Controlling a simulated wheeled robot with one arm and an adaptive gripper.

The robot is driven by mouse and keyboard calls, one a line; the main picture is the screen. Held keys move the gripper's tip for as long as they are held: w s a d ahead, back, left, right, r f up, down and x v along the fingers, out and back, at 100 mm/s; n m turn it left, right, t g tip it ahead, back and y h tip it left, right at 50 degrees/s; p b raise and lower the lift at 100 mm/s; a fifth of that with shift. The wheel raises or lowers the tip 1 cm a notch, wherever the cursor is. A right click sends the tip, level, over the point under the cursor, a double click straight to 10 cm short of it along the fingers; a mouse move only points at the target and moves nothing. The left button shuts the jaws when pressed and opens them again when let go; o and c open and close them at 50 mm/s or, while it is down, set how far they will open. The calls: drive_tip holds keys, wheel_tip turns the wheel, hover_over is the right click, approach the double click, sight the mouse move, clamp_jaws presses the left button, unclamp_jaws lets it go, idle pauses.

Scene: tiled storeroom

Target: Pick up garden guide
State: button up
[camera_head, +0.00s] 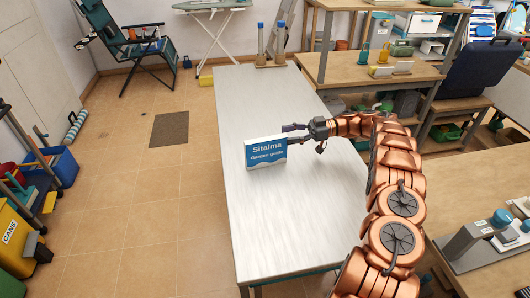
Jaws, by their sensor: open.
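The garden guide (265,153) is a blue and white block, labelled "Sitalma Garden guide", standing upright on the long white table (260,215). Its printed face is turned towards the camera. My gripper (290,134) is open and reaches in from the right, at the guide's upper right edge. One dark finger shows above and behind the guide's top right corner. The other lies close to its right edge; I cannot tell whether it touches.
Two blue-topped bottles (261,45) stand at the table's far end. Shelves with assorted goods (400,72) line the right side. A yellow bin (18,235) and a blue crate (62,168) stand on the floor at left. The table's front is clear.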

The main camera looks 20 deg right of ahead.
sight(270, 138)
drive_tip(key=shift+x, duration=1.2)
drive_tip(key=shift+f+p+x, duration=0.2)
drive_tip(key=shift+p+x, duration=0.7)
drive_tip(key=shift+x, duration=1.55)
drive_tip(key=shift+s, duration=0.1)
clamp_jaws()
